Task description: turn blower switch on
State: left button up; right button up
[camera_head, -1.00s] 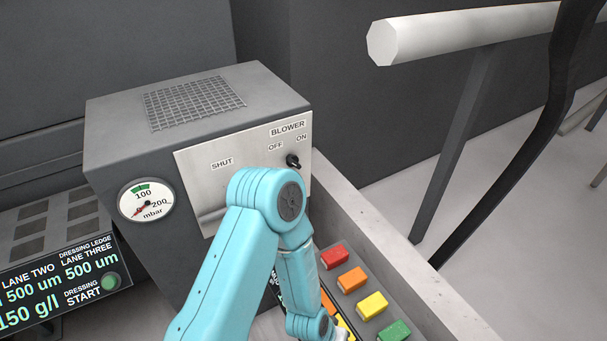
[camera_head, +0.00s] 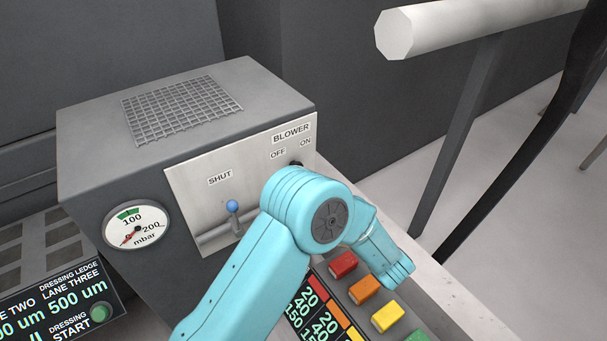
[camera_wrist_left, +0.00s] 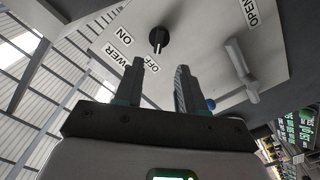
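The blower switch (camera_head: 296,163) is a small black knob on the light panel (camera_head: 200,180), below the OFF and ON labels. My arm partly covers it in the head view. The head view does not show the left fingers. My right gripper is in neither view.
A blue-tipped lever (camera_head: 232,206) by the SHUT label sits left of the switch. A pressure gauge (camera_head: 136,227) reads near zero. A pale rail (camera_head: 480,25) and dark post stand to the right.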

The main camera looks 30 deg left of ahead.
pick_arm(q)
jog(key=p+x, duration=0.1)
jog(key=x, duration=0.8)
jog(key=shift+w, duration=0.1)
grip_shut()
